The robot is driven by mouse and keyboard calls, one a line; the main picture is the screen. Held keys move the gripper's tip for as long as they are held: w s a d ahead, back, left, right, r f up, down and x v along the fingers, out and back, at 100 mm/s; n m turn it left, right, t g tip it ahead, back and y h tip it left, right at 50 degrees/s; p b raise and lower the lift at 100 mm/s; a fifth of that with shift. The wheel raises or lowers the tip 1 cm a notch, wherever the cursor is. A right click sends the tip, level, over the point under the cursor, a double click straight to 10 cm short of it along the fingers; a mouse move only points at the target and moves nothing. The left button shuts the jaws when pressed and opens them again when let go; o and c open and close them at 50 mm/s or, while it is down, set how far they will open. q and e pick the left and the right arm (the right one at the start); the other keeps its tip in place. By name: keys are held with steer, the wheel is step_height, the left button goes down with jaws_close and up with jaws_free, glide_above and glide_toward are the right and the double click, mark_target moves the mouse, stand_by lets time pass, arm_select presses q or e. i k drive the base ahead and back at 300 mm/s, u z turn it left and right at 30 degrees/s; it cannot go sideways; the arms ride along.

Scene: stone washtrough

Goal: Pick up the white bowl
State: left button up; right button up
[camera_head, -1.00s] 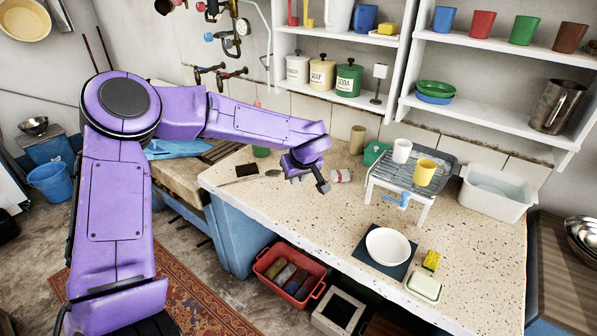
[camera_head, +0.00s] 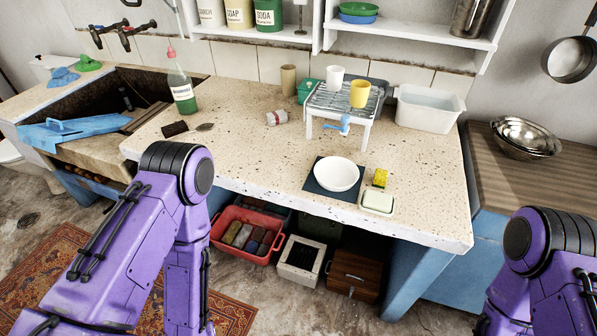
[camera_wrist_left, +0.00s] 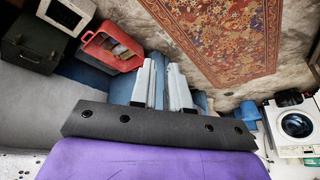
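The white bowl (camera_head: 336,174) sits upright and empty on a dark square mat (camera_head: 318,187) near the front edge of the speckled counter. No gripper is near it. In the head view my left arm is at the lower left, in front of the counter, and its gripper is out of that picture. In the left wrist view my left gripper (camera_wrist_left: 163,68) is low over the floor.
A yellow sponge (camera_head: 380,178) and a soap dish (camera_head: 377,202) stand just right of the bowl. Behind it is a metal rack (camera_head: 345,103) with a white cup (camera_head: 334,76) and a yellow cup (camera_head: 360,94).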

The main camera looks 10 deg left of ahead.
mark_target(334, 174)
steer(key=u, duration=1.6)
steer(key=i, duration=0.6)
steer(key=z, duration=0.6)
